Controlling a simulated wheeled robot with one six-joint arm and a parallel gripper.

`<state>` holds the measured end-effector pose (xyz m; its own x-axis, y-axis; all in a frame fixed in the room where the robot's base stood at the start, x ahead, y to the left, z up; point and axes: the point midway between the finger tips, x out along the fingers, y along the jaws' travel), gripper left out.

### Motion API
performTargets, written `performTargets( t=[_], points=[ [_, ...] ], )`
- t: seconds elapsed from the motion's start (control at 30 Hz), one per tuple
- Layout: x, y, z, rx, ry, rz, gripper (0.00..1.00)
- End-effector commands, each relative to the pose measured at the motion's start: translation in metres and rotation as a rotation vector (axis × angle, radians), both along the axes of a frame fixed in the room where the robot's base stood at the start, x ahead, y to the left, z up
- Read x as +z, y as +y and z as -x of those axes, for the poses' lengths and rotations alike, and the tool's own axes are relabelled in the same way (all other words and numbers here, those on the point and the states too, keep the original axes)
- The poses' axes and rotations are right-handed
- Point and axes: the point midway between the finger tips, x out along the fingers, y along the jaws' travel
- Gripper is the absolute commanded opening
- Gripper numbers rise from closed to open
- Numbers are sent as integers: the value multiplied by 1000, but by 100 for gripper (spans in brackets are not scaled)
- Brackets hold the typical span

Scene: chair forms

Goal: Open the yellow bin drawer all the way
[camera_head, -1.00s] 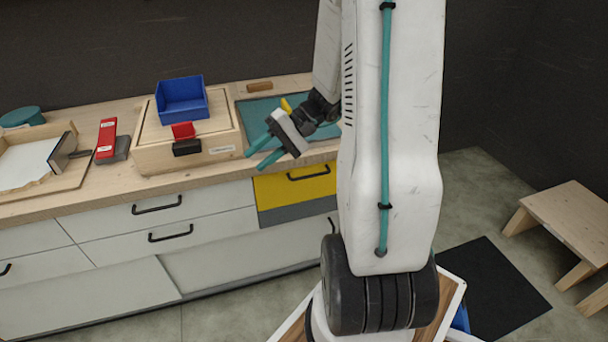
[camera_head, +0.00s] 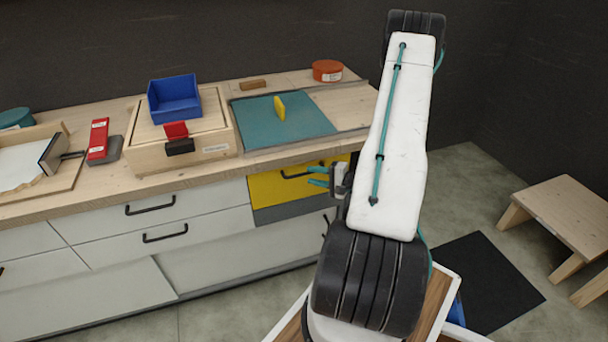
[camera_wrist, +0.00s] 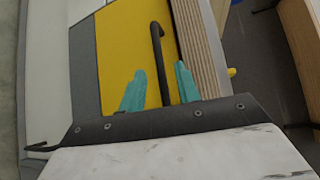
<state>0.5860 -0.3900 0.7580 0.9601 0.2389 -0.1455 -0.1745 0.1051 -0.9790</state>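The yellow bin drawer (camera_head: 267,190) is set in the cabinet front under the worktop and looks closed. Its dark bar handle (camera_head: 298,175) runs along its upper part. My gripper (camera_head: 316,176) is in front of the drawer at about handle height, its teal fingers pointing at the drawer. In the wrist view the yellow drawer front (camera_wrist: 116,45) fills the middle, and the handle (camera_wrist: 158,62) reaches down between the two open fingers of my gripper (camera_wrist: 160,90). The fingers are apart, one on each side of the handle; I cannot tell whether they touch it.
The worktop edge (camera_wrist: 205,50) lies close beside the fingers. On the worktop are a teal mat (camera_head: 300,128) with a yellow piece (camera_head: 279,107), a blue bin (camera_head: 174,98) and a wooden box (camera_head: 216,143). A step stool (camera_head: 570,220) stands at the right.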

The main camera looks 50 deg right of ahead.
Motion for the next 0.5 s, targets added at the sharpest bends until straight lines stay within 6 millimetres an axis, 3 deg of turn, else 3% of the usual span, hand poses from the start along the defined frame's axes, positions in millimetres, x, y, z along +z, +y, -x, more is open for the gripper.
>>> performTargets(
  t=[0.2, 0.5],
  points=[
    [-4, 9, -30, 3, 0, 1, 32],
    [-6, 11, -40, 2, 1, 0, 32]
  ],
)
